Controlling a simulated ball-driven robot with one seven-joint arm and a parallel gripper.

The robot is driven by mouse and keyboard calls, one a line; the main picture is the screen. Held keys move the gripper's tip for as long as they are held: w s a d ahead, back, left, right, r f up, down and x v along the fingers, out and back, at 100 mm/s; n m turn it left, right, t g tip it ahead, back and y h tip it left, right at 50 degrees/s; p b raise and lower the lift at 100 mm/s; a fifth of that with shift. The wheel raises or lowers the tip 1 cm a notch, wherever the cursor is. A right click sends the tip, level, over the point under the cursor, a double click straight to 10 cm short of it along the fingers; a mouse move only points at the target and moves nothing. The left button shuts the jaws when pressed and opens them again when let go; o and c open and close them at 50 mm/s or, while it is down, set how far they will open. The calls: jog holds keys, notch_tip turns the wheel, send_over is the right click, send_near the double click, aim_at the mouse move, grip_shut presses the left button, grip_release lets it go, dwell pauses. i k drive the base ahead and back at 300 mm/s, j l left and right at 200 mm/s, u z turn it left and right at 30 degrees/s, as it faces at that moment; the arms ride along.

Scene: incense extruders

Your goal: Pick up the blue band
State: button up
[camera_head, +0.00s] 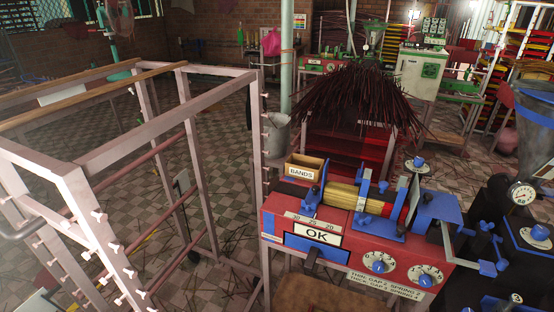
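I cannot single out a separate blue band. A small wooden box (299,171) labelled BANDS stands at the back left of the red machine (282,223); no blue shows inside it from here. A bundle of yellow sticks (342,196) lies across the machine top between blue clamp-like parts (362,196). I make out no gripper fingers in this view.
A pale metal rack (200,160) fills the left. Dark machinery with a round gauge (522,194) and a hopper (541,125) crowds the right. A red stand with dark incense sticks (355,100) is behind the machine. Loose sticks lie on the checkered floor.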

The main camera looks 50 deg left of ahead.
aim_at(359, 175)
jog(key=u, duration=0.95)
jog(key=i+l, duration=0.05)
jog(key=l, duration=0.05)
